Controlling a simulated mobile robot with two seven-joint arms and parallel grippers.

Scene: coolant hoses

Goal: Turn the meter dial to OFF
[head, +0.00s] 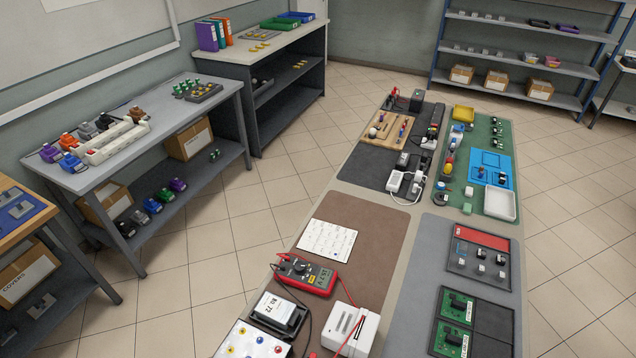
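A red multimeter (306,275) lies on the brown mat at the near left of the long table. Its dial (298,266) is on its dark face, too small here to read its setting. Red and black leads run from the meter; a red one reaches toward a white box (352,330). Neither of my grippers is in the head view.
A black-and-white block (279,314) and a white board with coloured dots (250,342) lie near the meter. A white sheet (327,241) lies just behind it. The brown mat (365,212) is clear farther back. Tiled floor lies left of the table.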

